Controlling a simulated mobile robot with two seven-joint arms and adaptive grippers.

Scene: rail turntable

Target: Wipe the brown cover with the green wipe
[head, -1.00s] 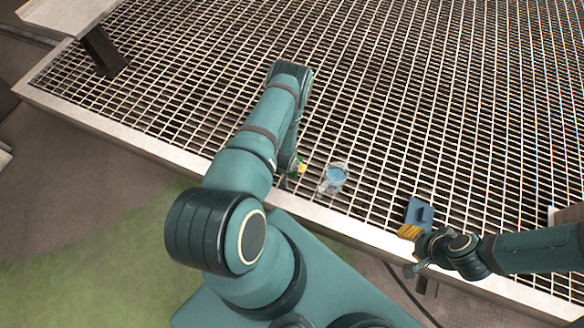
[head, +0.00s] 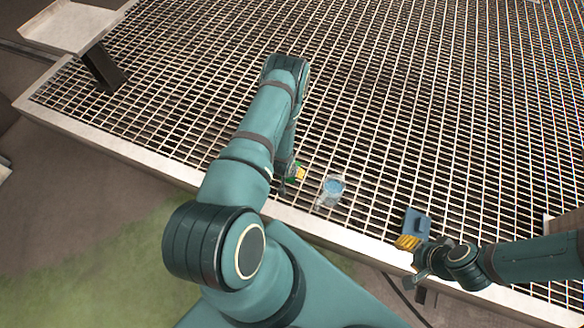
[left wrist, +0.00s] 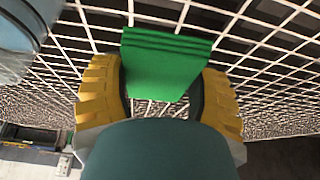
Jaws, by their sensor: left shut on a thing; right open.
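The green wipe (left wrist: 165,65) is a folded green pad between the yellow fingers of my left gripper (left wrist: 160,95) in the left wrist view, with the white grating beyond it. In the head view my left gripper (head: 299,173) is mostly hidden behind my own arm; only a yellow finger and a bit of green show, over the front part of the grating. My right gripper (head: 408,243) is open, its yellow fingers beside a blue object at the grating's front edge. I cannot make out a brown cover in either view.
A clear container with blue inside (head: 332,188) stands on the grating just right of my left gripper. The blue object (head: 416,222) is by my right gripper. A pale plate on a dark post (head: 75,28) stands at the far left. The grating (head: 430,100) behind is clear.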

